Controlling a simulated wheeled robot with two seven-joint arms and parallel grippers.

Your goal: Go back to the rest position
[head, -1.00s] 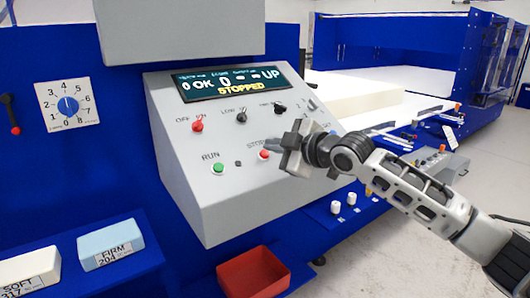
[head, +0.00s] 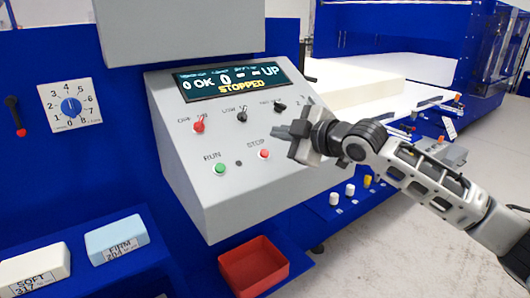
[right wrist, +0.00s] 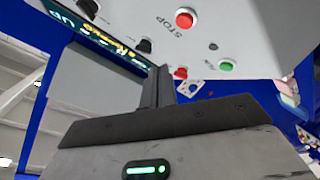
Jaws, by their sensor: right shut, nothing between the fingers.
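My right gripper (head: 290,137) is shut and empty in the head view, in front of the right part of the grey control panel (head: 225,190). It is up and to the right of the red STOP button (head: 264,153) and apart from it. The green RUN button (head: 219,168) is further left. The display (head: 232,82) reads STOPPED in yellow. In the right wrist view the shut fingers (right wrist: 158,82) point toward the panel, with the red STOP button (right wrist: 185,19) beyond them. My left gripper is not in view.
A red bin (head: 254,268) sits below the panel. Foam blocks marked SOFT (head: 34,263) and FIRM (head: 116,238) rest on a blue shelf at lower left. A dial (head: 70,105) is on the blue wall. A large pale foam block (head: 355,85) lies on the machine bed behind my arm.

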